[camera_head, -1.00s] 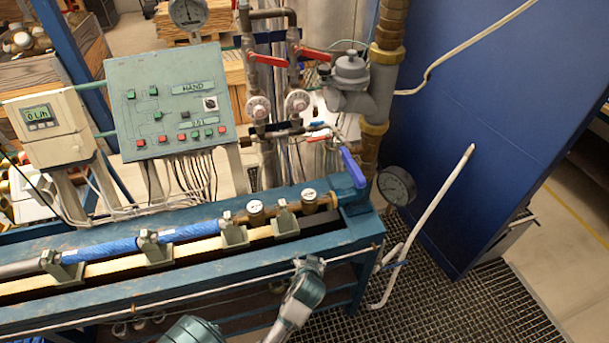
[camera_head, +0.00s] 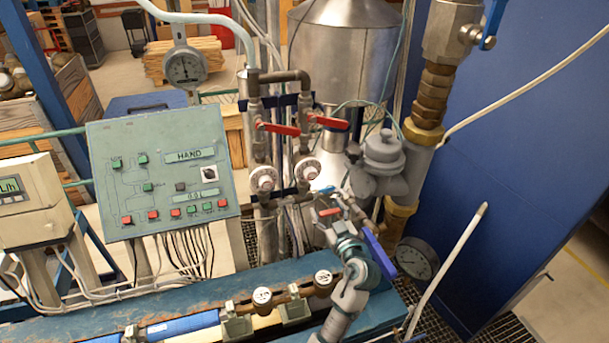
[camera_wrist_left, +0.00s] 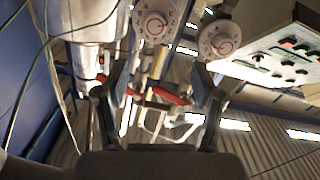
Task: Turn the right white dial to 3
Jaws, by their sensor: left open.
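The right white dial (camera_head: 307,169) is a round white knob with a red centre on the pipework right of the control panel. In the left wrist view, which looks upside down, it is the left of two dials (camera_wrist_left: 153,24). The left white dial (camera_head: 263,178) sits beside it and also shows in the wrist view (camera_wrist_left: 220,40). My left gripper (camera_head: 338,212) is below and right of the right dial, apart from it. In the wrist view its fingers (camera_wrist_left: 165,75) are spread and empty, with the dials beyond the tips. My right gripper is not in view.
Two red-handled valves (camera_head: 278,128) sit above the dials. A grey regulator (camera_head: 381,158) and a thick brass-fitted pipe (camera_head: 428,105) stand to the right. A blue lever (camera_head: 379,252) is close to my left gripper. The control panel (camera_head: 163,165) is on the left.

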